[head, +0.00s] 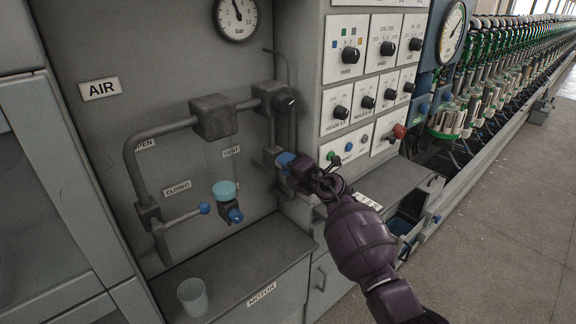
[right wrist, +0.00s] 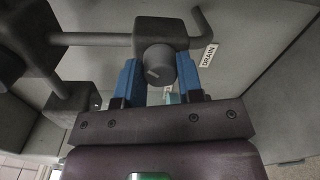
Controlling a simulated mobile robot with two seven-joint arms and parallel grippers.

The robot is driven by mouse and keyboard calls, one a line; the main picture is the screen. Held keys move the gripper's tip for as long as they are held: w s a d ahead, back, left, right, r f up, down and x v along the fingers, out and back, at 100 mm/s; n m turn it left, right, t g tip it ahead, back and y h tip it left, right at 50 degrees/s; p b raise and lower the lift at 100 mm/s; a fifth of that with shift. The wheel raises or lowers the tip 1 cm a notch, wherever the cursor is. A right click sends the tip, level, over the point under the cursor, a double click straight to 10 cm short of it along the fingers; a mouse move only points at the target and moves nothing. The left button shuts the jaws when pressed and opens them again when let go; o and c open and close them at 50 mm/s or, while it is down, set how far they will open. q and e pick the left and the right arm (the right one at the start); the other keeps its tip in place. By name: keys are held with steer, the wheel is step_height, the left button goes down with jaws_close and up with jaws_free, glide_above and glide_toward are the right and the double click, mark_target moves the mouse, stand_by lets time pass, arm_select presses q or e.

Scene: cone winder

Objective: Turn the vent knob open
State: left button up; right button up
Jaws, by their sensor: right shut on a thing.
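My right gripper (head: 288,163) reaches in from the lower right and is shut at the pipework on the grey panel. In the right wrist view its blue fingers (right wrist: 159,78) stand on either side of the round grey vent knob (right wrist: 158,65), which sits on a dark block and has a line across its face. In the head view the gripper hides most of this knob. A VENT label (head: 231,152) is just to the left of it. My left gripper is not in view.
Grey pipes and a dark valve block (head: 213,117) run left and above. A DRAIN label (right wrist: 209,55) shows in the wrist view. The control panel (head: 345,85) rises at right.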

steer(key=shift+f, duration=0.1)
steer(key=o, duration=0.9)
steer(key=v, duration=1.1)
steer(key=shift+a, duration=0.1)
